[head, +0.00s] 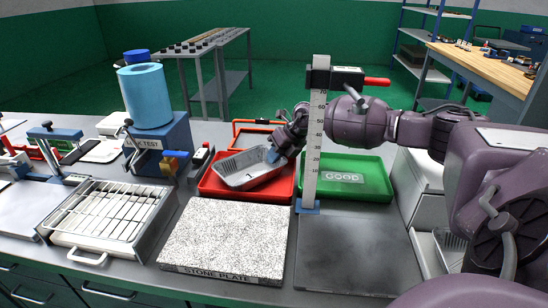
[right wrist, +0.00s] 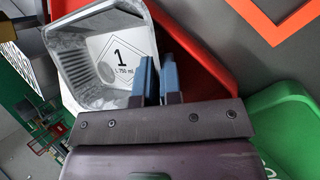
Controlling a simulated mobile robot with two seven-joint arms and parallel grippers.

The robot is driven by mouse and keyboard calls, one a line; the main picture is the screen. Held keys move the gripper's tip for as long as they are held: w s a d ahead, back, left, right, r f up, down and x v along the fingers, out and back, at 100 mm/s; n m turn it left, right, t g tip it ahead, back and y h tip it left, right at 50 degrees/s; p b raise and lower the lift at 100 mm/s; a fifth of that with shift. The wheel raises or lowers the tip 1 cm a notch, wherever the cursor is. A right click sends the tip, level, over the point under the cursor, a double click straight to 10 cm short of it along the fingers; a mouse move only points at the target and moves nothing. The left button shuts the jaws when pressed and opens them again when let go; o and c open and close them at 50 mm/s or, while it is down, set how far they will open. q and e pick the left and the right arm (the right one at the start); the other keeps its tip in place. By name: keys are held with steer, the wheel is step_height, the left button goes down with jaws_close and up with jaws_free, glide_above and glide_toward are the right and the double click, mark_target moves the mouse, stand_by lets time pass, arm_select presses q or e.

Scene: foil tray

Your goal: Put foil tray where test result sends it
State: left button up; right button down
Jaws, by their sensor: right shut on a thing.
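The silver foil tray (head: 240,172) is tilted, over the left part of the red tray (head: 287,188). I cannot tell whether it touches the red tray's floor. My right gripper (head: 275,155) is shut on the foil tray's right side. In the right wrist view the foil tray (right wrist: 103,58) shows a white label with a "1", and the blue fingers (right wrist: 157,82) are at its wall. The green tray (head: 345,190), marked GOOD, stands to the right. The leak test station (head: 150,140) with a blue cylinder stands to the left; I cannot read a result on it. My left gripper is out of view.
An upright scale post (head: 316,130) stands between the red and green trays. A speckled stone plate (head: 225,240) lies in front, with a dark plate (head: 350,262) to its right. A wire rack (head: 108,215) is at the left. An orange frame (head: 250,125) lies behind the red tray.

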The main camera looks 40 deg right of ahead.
steer(key=c, duration=1.6)
jaws_free()
steer(key=shift+r, duration=0.1)
steer(key=shift+s+d+r, duration=0.15)
steer(key=shift+r, duration=0.15)
steer(key=p+v, duration=0.2)
steer(key=v, duration=0.9)
steer(key=shift+r, duration=0.15)
